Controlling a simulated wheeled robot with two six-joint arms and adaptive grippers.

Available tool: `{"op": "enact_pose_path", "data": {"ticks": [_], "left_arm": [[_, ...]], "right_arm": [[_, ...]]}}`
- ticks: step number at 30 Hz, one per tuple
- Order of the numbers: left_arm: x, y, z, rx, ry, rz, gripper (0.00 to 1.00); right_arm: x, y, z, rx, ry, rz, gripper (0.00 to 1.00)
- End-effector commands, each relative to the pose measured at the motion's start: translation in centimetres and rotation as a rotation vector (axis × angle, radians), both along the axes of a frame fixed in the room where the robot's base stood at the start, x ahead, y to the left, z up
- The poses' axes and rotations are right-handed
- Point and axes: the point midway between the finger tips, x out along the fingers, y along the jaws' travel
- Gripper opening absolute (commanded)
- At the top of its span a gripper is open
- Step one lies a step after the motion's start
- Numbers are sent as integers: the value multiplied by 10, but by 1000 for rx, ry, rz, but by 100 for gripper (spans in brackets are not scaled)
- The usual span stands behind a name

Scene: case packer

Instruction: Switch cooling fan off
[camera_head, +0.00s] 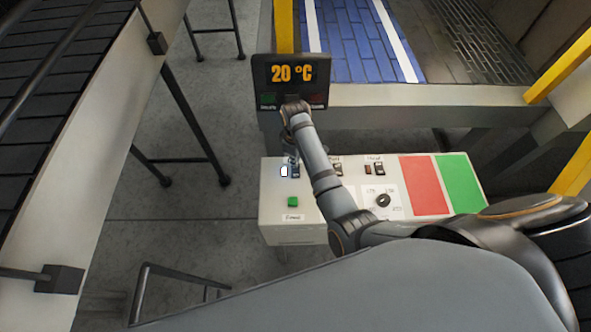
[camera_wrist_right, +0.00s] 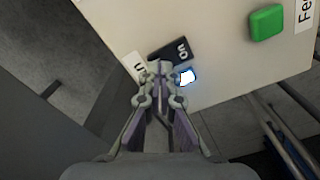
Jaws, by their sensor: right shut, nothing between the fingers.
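The white control box (camera_head: 285,236) stands in the middle of the head view. My right arm reaches over it from the right, and my right gripper (camera_head: 290,164) is at the box's left end, partly hidden by my arm. In the right wrist view the gripper (camera_wrist_right: 159,72) is shut and empty. Its fingertips are at a dark rocker switch (camera_wrist_right: 178,50) marked "on", partly covering it; I cannot tell whether they touch. A small blue-edged white lamp (camera_wrist_right: 188,76) glows beside them. A label next to the switch is mostly hidden. My left gripper is not in view.
The box also carries a green button (camera_head: 293,202), more switches (camera_head: 373,168), a dial (camera_head: 383,200), a red plate (camera_head: 424,185) and a green plate (camera_head: 460,183). A display (camera_head: 290,78) reading 20 °C stands behind. A conveyor (camera_head: 60,180) runs along the left.

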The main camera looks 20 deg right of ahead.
Motion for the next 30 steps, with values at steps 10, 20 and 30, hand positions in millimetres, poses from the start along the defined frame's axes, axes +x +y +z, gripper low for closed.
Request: {"op": "enact_pose_path", "data": {"ticks": [10, 20, 30], "left_arm": [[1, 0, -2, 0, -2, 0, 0], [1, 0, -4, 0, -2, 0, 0], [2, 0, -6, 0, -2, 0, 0]], "right_arm": [[0, 0, -6, 0, 0, 0, 0], [0, 0, -11, 0, 0, 0, 0], [0, 0, -15, 0, 0, 0, 0]]}}
